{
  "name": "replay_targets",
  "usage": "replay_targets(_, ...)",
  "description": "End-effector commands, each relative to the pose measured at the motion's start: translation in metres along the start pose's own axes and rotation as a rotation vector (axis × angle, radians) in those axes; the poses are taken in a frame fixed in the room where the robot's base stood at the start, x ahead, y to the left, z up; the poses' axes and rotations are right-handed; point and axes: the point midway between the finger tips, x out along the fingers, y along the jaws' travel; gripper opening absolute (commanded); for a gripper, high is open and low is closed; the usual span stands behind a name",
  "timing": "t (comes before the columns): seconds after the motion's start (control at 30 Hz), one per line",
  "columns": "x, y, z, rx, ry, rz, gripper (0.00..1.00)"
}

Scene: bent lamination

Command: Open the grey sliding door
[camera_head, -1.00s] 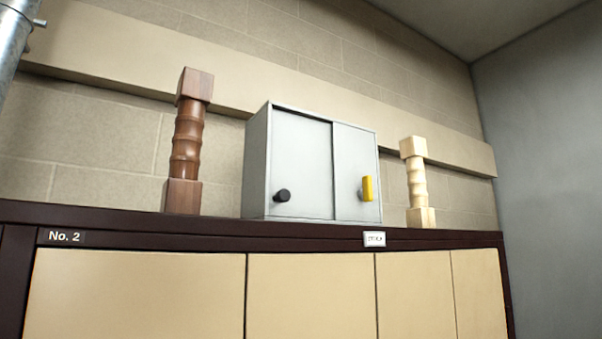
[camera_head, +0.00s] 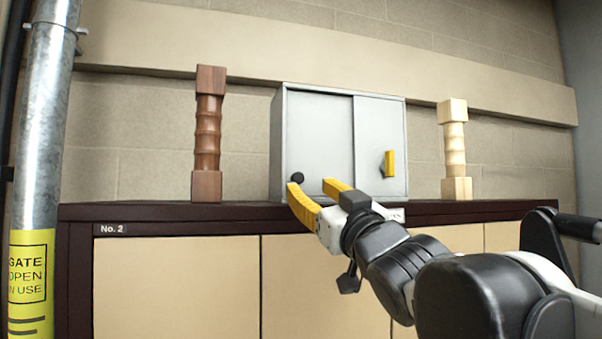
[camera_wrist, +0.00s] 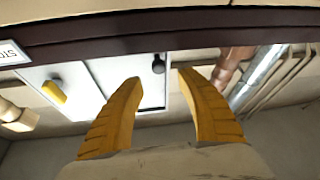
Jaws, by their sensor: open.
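A small grey cabinet (camera_head: 278,150) stands on the dark ledge with two grey door panels side by side. The left panel (camera_head: 318,130) bears a round black knob (camera_head: 297,179) near its lower left corner; the right panel (camera_head: 370,125) bears an upright yellow handle (camera_head: 389,164). No gap shows between the panels. My gripper (camera_head: 312,186) is open and empty, its yellow fingers pointing at the lower part of the left panel. In the wrist view, which looks upside down, the knob (camera_wrist: 158,64) appears between the fingertips, apart from them. The yellow handle (camera_wrist: 54,93) lies to one side there.
A dark brown turned wooden post (camera_head: 207,135) stands left of the cabinet and a pale one (camera_head: 454,150) right of it. A dark-framed unit with beige panels (camera_head: 175,290) is below. A metal pipe (camera_head: 46,150) with a yellow label rises at the far left.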

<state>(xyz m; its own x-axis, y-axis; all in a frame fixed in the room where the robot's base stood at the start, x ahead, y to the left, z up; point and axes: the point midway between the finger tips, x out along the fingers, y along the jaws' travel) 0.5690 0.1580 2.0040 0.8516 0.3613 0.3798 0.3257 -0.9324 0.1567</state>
Motion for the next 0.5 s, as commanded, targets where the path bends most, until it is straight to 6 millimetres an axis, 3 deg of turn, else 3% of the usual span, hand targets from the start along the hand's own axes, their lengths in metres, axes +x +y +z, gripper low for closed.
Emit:
replay_targets(0.2,0.045,0.001,-0.002,-0.001,-0.001,0.0,0.44)
replay_targets(0.5,0.073,0.001,0.0,-0.001,-0.002,0.001,0.44)
